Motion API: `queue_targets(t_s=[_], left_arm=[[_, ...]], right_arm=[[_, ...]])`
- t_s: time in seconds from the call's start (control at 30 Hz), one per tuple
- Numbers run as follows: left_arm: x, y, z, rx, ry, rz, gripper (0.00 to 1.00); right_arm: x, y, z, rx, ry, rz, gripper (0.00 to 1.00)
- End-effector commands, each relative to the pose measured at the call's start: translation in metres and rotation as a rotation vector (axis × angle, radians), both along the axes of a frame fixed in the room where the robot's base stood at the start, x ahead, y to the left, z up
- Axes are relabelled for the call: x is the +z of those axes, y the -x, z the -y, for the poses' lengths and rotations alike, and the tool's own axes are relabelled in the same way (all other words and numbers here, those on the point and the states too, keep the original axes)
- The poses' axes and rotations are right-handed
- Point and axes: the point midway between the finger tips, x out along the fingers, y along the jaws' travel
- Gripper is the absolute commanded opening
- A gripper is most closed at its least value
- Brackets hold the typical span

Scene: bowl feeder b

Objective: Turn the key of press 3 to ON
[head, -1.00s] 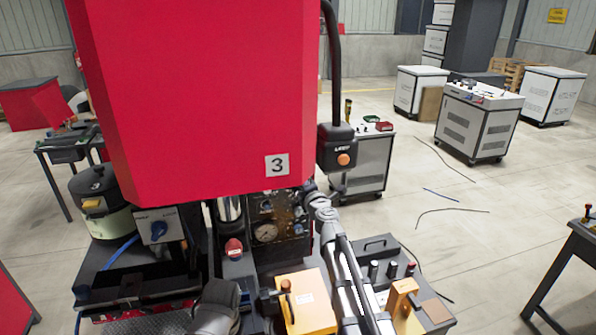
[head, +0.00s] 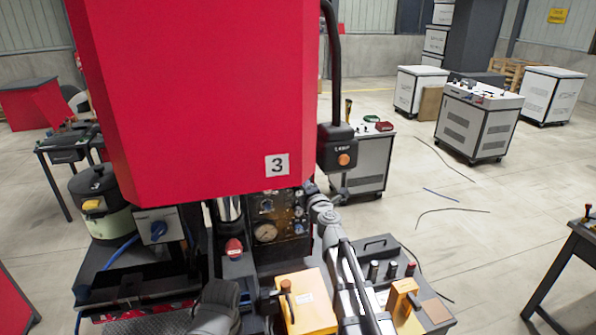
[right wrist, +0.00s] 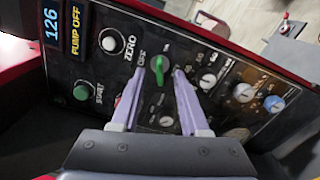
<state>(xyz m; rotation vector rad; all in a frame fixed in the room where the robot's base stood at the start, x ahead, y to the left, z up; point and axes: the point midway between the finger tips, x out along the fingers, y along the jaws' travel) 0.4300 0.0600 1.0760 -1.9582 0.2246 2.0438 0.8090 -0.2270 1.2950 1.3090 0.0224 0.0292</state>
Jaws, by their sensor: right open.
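Press 3 is the large red machine (head: 200,100) with a "3" plate (head: 277,165) in the head view. Its dark control panel (head: 292,222) sits below the red housing, partly hidden by my right arm. In the right wrist view, a small green key-like handle (right wrist: 158,72) stands on the panel, beside an OFF label. My right gripper (right wrist: 160,74) is open, with one pale finger on each side of the green handle. Whether the fingers touch it cannot be told. In the head view the right fingertips are hidden near the panel. My left gripper is not in view.
Around the green handle are a white ZERO button (right wrist: 109,42), a green START button (right wrist: 81,92), a display (right wrist: 76,30) reading PUMP OFF and several dials. A black pendant box (head: 338,147) hangs right of the press. An orange box (head: 306,302) stands below.

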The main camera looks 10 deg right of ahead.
Motion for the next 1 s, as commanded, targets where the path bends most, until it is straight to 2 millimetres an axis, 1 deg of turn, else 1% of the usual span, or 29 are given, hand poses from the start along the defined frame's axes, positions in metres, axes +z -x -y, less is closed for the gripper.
queue_targets(t_s=[0.03, 0.5, 0.6, 1.0], left_arm=[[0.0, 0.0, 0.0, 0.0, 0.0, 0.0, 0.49], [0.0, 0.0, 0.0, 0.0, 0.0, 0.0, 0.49], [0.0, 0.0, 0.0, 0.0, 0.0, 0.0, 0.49], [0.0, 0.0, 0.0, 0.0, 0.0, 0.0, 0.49]], right_arm=[[0.0, 0.008, 0.0, 0.0, 0.0, 0.0, 0.45], [0.0, 0.052, 0.002, -0.001, 0.0, 0.0, 0.45], [0.0, 0.055, 0.002, 0.0, 0.0, 0.0, 0.45], [0.0, 0.054, 0.002, 0.0, 0.0, 0.0, 0.45]])
